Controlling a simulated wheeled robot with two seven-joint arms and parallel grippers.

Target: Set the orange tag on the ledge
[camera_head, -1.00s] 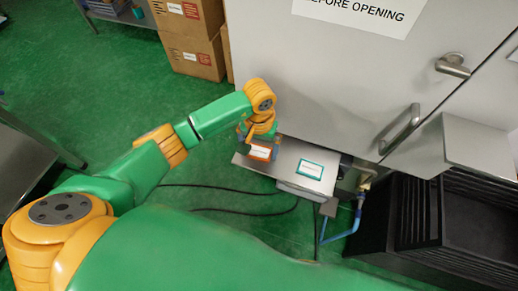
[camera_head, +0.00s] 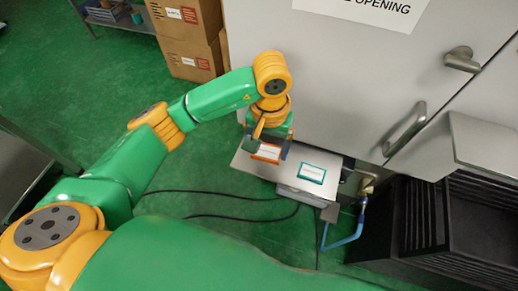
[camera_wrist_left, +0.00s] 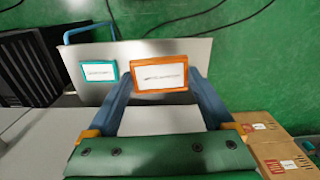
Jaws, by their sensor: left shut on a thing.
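The orange tag (camera_head: 266,152), an orange frame with a white label, is at the left part of the grey ledge (camera_head: 240,163) in the head view. My left gripper (camera_head: 270,145) is over the ledge and shut on this tag. In the left wrist view the orange tag (camera_wrist_left: 160,76) sits between the two blue fingertips of my left gripper (camera_wrist_left: 160,84), in front of the ledge plate (camera_wrist_left: 215,50). I cannot tell whether the tag touches the ledge. My right gripper is not in view.
A teal-framed tag (camera_head: 312,173) lies on the ledge to the right. A grey cabinet (camera_head: 330,70) with handles stands behind. A black crate (camera_head: 470,215) is at the right, a blue hose (camera_head: 345,238) beside it. Cardboard boxes (camera_head: 190,40) stand at the back left.

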